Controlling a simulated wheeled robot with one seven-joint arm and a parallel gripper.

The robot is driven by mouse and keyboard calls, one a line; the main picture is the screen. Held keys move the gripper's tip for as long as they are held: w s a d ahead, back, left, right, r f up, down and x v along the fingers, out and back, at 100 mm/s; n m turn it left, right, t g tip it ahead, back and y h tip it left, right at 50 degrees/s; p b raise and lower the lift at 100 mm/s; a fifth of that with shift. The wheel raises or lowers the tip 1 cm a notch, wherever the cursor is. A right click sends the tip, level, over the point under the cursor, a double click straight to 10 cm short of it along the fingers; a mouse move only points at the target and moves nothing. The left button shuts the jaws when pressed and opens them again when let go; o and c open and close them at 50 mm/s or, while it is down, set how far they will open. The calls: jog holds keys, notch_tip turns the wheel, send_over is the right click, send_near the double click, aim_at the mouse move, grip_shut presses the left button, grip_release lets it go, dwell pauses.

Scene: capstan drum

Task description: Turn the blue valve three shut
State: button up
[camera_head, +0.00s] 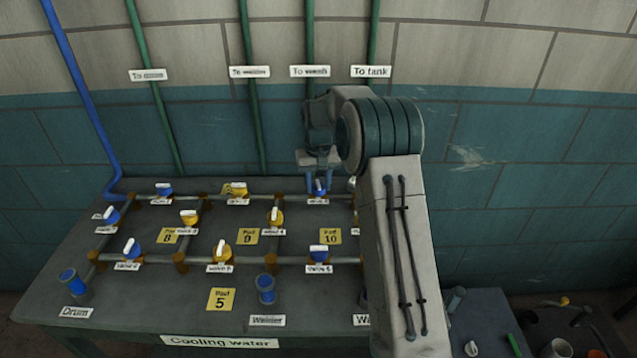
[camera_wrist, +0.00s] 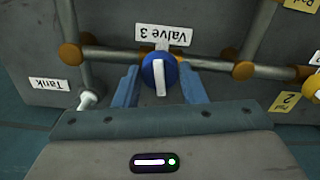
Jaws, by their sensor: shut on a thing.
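The blue valve three (camera_wrist: 172,73) is a round blue knob with a white bar handle, and a "Valve 3" label stands beside it in the wrist view. The white bar lies across the line of the pipe. My gripper (camera_wrist: 158,84) has its two blue fingers on either side of the knob and is shut on it. In the head view my gripper (camera_head: 319,182) reaches down to the same blue valve (camera_head: 320,188) on the back pipe row, and the fingers partly hide it.
Other blue and yellow valves, such as a yellow one (camera_head: 276,216) and a blue one (camera_head: 318,252), stand nearby on the pipe grid. Vertical pipes (camera_head: 252,100) run up the wall behind. My arm hides the bench's right part in the head view.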

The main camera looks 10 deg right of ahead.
aim_at(318, 184)
jog(key=shift+m, duration=1.1)
jog(key=o, duration=1)
notch_tip(318, 184, up, 14)
jog(key=shift+f, duration=0.1)
